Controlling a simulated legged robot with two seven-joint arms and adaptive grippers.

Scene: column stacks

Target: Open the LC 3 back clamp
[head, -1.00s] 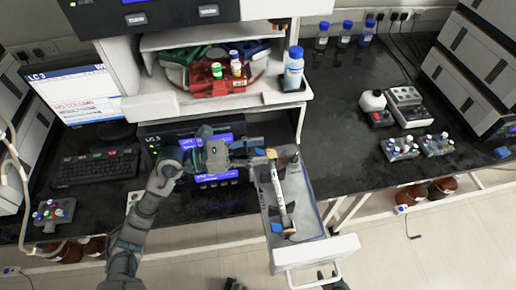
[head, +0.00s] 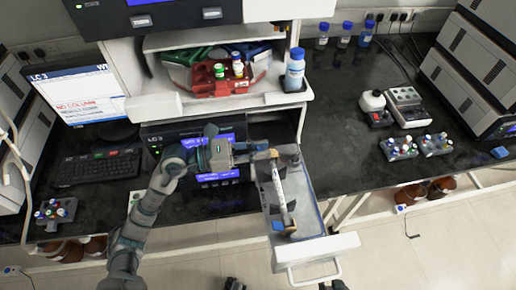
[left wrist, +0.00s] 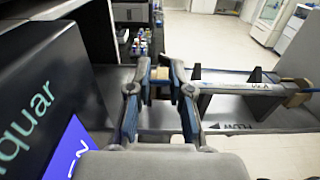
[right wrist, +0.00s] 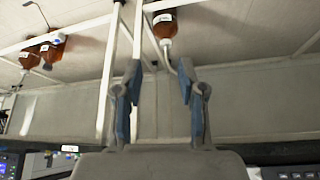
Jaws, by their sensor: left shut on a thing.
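The LC 3 drawer (head: 318,246) is pulled out. A white column (head: 279,187) with a printed label lies lengthwise in it; it also shows in the left wrist view (left wrist: 238,89). A tan front clamp (head: 288,225) is at the column's near end. The small tan back clamp (left wrist: 161,76) is between my left fingertips at the drawer's far end. My left gripper (head: 264,155) is shut on this clamp, and its fingers hide part of it. My right gripper (right wrist: 160,75) is open and empty in the right wrist view, facing the bench underside.
The LC 3 unit's display (head: 218,178) is behind my left arm. A blue-capped bottle (head: 295,70) stands on the shelf above the drawer. A keyboard (head: 100,166) and monitor (head: 84,98) are at left.

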